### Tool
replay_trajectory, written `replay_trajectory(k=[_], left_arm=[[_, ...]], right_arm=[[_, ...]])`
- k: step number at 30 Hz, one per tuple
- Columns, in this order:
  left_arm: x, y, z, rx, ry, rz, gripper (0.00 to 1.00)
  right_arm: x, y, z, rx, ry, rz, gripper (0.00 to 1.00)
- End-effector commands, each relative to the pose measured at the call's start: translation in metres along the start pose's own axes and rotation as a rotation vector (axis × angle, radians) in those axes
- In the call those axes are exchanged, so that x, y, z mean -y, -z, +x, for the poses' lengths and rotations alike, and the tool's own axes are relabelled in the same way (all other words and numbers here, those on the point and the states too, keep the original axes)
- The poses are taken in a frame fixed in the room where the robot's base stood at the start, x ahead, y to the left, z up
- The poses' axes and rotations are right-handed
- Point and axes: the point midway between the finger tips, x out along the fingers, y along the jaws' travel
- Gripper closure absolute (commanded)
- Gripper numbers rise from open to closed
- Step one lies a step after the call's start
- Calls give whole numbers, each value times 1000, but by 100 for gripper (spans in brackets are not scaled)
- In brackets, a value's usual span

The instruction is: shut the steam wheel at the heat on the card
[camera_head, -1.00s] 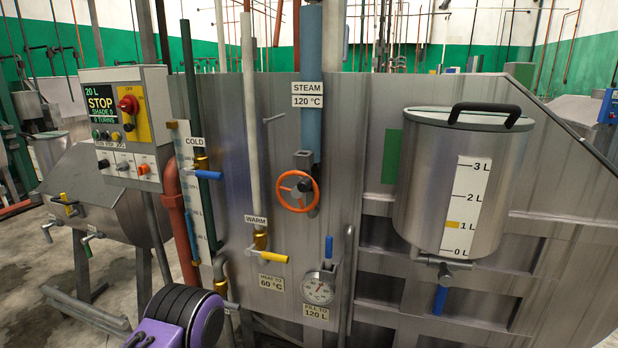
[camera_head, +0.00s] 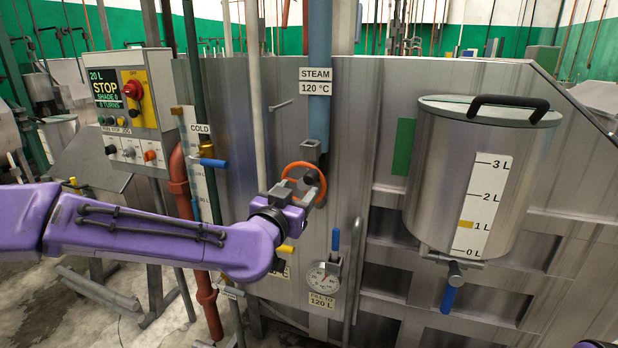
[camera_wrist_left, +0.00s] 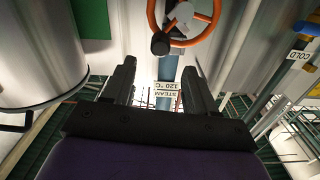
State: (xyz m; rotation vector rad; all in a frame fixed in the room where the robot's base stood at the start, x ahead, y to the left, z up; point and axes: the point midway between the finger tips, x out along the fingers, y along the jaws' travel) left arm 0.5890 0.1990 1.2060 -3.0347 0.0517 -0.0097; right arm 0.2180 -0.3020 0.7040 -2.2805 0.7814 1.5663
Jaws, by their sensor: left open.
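The orange steam wheel (camera_head: 300,165) is on the tank front under the blue steam pipe (camera_head: 319,90). The wheel also shows at the top of the left wrist view (camera_wrist_left: 185,12), with a dark knob (camera_wrist_left: 160,44) on its rim. My left gripper (camera_head: 308,192) is at the wheel in the head view and hides its lower part. In the left wrist view its two fingers (camera_wrist_left: 159,68) are apart with nothing held between them.
A yellow-handled warm tap (camera_head: 287,249) is partly behind my left arm. A blue-handled cold tap (camera_head: 213,163) and a control box (camera_head: 128,95) are left. A steel measuring pot (camera_head: 475,180) stands out at right. A blue lever (camera_head: 336,240) is above the dial.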

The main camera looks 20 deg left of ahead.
Motion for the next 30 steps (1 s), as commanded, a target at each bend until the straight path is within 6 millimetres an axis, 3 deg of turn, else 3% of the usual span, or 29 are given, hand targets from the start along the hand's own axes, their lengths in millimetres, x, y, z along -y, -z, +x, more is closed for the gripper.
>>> replay_trajectory(k=[3, 9, 13, 20, 21, 26, 30], left_arm=[[1, 1, 29, 5, 1, -1, 43], [0, 1, 66, 3, 1, -2, 43], [0, -1, 77, 4, 0, -2, 43], [0, -1, 79, 2, 0, -2, 43], [0, -1, 79, 2, 0, -1, 46], [0, -1, 79, 3, 0, -2, 98], [0, -2, 79, 3, 0, -1, 100]], right_arm=[[-1, 5, -11, 0, 0, 0, 43], [-2, 9, -21, 0, 0, 0, 43], [-2, 10, -23, 0, 0, 0, 43], [-2, 9, -22, 0, 0, 0, 43], [-2, 9, -22, 0, 0, 0, 43], [-2, 9, -22, 0, 0, 0, 43], [-2, 9, -22, 0, 0, 0, 43]])
